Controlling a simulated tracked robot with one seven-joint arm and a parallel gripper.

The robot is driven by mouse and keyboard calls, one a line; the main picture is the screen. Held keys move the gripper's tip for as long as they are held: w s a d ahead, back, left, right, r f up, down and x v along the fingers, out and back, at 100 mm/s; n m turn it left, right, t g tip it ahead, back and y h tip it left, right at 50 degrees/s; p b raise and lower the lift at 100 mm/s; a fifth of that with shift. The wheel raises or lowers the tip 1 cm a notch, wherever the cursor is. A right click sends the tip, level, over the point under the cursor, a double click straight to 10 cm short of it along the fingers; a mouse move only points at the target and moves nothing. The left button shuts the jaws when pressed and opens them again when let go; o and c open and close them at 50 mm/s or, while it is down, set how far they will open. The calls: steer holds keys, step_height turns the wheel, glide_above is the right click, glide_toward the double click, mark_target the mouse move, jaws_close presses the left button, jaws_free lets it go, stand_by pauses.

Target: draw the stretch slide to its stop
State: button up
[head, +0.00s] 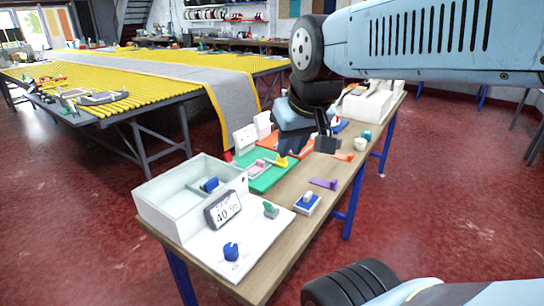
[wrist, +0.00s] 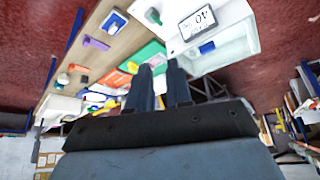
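My gripper (head: 308,143) hangs over the middle of a long wooden bench (head: 278,232) in the head view. In the wrist view my gripper (wrist: 160,82) has its two dark fingers apart with nothing seen between them. A green board (head: 262,178) with a pink-and-white block and a yellow piece (head: 281,162) lies left of and below it; the green board (wrist: 150,52) shows beyond the fingers in the wrist view. An orange-red board (head: 270,143) lies behind, partly hidden by the gripper. I cannot tell which piece is the stretch slide.
A white tray (head: 150,196) with a blue item and a display reading 40 (head: 225,209) stands at the bench's near end. A purple piece (head: 324,183) and a blue-and-white block (head: 307,203) lie along the right side. A yellow slatted table (head: 150,104) carries a grey rug strip (head: 232,98).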

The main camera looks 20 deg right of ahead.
steer(key=o, duration=0.4)
steer(key=shift+n+g, duration=0.6)
steer(key=shift+n, duration=0.1)
steer(key=w, duration=0.3)
steer(key=w+d+r, duration=0.1)
steer(key=w, duration=0.2)
steer(key=w+d+r, duration=0.1)
steer(key=w, duration=0.3)
steer(key=shift+d+r, duration=0.1)
steer(key=n+g, duration=0.4)
steer(key=n, duration=0.1)
glide_above(282, 161)
steer(key=w, duration=0.1)
step_height(282, 161, down, 16)
step_height(282, 161, down, 13)
steer(key=shift+d+f, duration=0.15)
steer(key=shift+f, duration=0.05)
steer(key=shift+w, duration=0.1)
jaws_close()
